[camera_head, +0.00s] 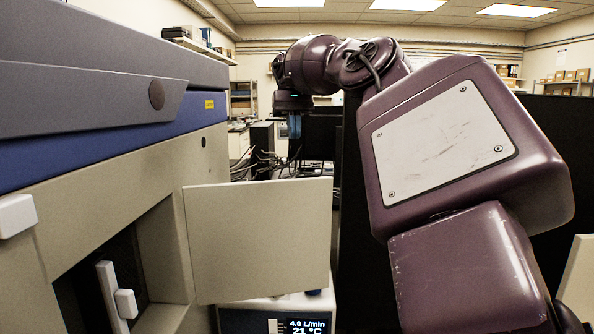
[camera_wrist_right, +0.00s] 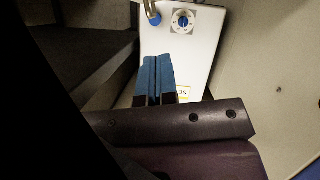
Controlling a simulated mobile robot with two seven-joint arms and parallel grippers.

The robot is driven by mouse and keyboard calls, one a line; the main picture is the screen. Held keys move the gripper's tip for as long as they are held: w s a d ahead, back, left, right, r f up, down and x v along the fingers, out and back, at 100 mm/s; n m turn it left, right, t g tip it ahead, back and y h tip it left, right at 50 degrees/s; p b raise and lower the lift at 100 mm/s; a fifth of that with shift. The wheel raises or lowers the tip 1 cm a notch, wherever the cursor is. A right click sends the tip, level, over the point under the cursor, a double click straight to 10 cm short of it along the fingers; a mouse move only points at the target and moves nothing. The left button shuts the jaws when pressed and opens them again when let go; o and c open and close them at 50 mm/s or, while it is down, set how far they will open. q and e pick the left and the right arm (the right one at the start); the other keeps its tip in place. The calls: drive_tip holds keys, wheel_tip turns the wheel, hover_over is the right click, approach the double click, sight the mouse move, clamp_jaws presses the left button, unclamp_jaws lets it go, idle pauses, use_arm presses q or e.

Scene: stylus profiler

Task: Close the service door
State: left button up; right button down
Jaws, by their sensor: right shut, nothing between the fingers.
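The service door (camera_head: 260,240) is a flat beige panel standing open, swung out from the beige front of the machine (camera_head: 120,190). Its left edge meets the right side of a dark opening (camera_head: 95,285) in that front. My right arm reaches away at the right, and my right gripper (camera_head: 294,128) points down beyond and above the door, clear of it. Its blue fingers are together and empty, and they also show in the right wrist view (camera_wrist_right: 155,76). My left gripper is not in view.
A white unit with a small display (camera_head: 300,325) stands below the door; a white unit with a dial (camera_wrist_right: 183,22) shows beneath my fingers in the right wrist view. A beige wall (camera_wrist_right: 265,90) lies close on the right there. Cables and dark equipment (camera_head: 262,150) stand behind.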

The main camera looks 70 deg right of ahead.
sight(302, 191)
use_arm(q)
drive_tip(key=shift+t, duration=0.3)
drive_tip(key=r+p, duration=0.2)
drive_tip(key=p, duration=0.1)
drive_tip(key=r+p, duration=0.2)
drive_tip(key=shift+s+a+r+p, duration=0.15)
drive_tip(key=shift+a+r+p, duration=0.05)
drive_tip(key=shift+p, duration=0.2)
use_arm(e)
drive_tip(key=s+a+f, duration=0.1)
drive_tip(key=a+f, duration=0.1)
drive_tip(key=s+a+f, duration=0.1)
drive_tip(key=a+f, duration=0.1)
drive_tip(key=f, duration=0.1)
drive_tip(key=s+a+f, duration=0.1)
drive_tip(key=s+f, duration=0.1)
drive_tip(key=shift+a+f, duration=0.35)
drive_tip(key=shift+a, duration=0.05)
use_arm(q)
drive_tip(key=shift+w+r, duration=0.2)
